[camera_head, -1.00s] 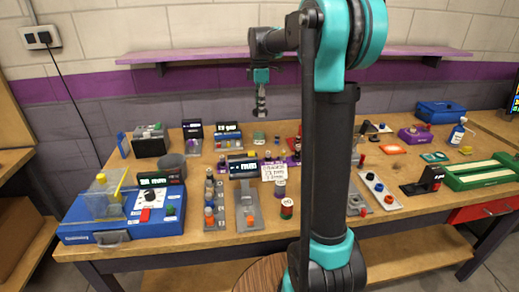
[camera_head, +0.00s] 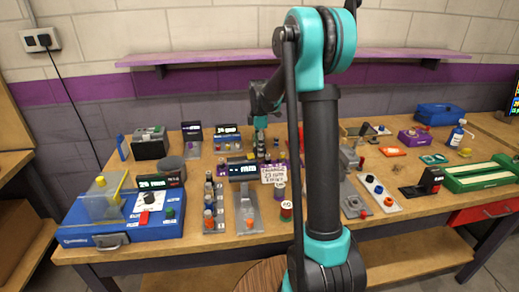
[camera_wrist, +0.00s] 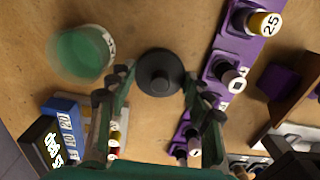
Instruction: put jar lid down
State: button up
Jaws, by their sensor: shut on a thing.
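The jar lid (camera_wrist: 160,73) is a dark round disc with a small knob on top, seen in the wrist view. My gripper (camera_wrist: 160,78) is shut on it, with a fingertip at each side of its rim. How far the lid is above the table is hard to tell. A green round jar (camera_wrist: 80,53) with a white label stands to the left, apart from the lid. In the head view my gripper (camera_head: 260,145) is low over the back middle of the bench; the lid cannot be made out there.
A purple rack (camera_wrist: 223,68) with several small items runs along the right in the wrist view. A blue box with numbers (camera_wrist: 68,117) is at lower left. Bare wood (camera_wrist: 150,25) lies beyond the lid. A display unit (camera_head: 242,170) and handwritten sign (camera_head: 273,175) stand in front of my gripper.

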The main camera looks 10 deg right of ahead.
jog(key=shift+f, duration=0.5)
jog(key=shift+f, duration=0.1)
jog(key=o, duration=0.5)
jog(key=shift+o, duration=0.2)
notch_tip(320, 180, up, 12)
